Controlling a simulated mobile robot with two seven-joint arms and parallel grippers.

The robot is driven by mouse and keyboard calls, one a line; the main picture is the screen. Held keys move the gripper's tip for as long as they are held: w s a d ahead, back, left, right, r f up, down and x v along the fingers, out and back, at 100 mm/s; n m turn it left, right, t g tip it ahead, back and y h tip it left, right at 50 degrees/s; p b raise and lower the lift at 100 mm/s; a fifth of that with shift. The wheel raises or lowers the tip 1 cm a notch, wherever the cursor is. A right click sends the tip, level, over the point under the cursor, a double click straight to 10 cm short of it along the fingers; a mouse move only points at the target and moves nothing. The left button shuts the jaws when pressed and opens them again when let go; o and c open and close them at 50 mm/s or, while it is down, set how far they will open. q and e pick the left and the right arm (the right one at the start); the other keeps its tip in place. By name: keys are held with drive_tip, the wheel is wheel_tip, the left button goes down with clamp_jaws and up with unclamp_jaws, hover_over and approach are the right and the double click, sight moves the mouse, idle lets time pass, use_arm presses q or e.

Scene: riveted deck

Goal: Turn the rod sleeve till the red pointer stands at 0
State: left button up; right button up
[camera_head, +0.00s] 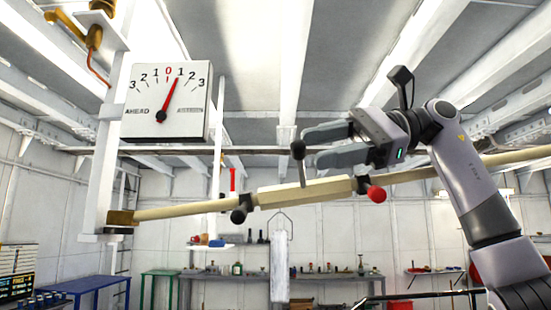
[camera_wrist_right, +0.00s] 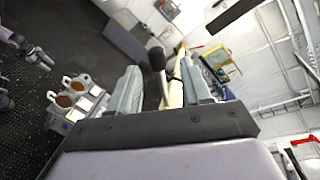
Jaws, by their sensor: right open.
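The white dial (camera_head: 140,127) hangs at the left, with its red pointer (camera_head: 170,96) leaning right of the red 0, at about 1 on the right-hand side. The pale rod sleeve (camera_head: 305,193) sits on the long rod, with several ball-ended handles. One handle with a black knob (camera_head: 298,150) stands up from it, and a red knob (camera_head: 376,194) is at its right. My right gripper (camera_head: 312,148) is open, its fingertips close to the upright black knob. In the right wrist view this knob (camera_wrist_right: 157,58) shows in the gap between the fingers; contact cannot be told.
The rod (camera_head: 180,210) runs from a brass fitting (camera_head: 121,217) on the white post to the right, passing behind my right arm. A workbench with bottles and tools (camera_head: 300,275) stands at the far wall. Open air surrounds the sleeve's left part.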

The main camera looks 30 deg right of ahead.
drive_tip(key=x, duration=0.6)
drive_tip(key=shift+a, duration=0.25)
drive_tip(key=shift+s, duration=0.1)
clamp_jaws()
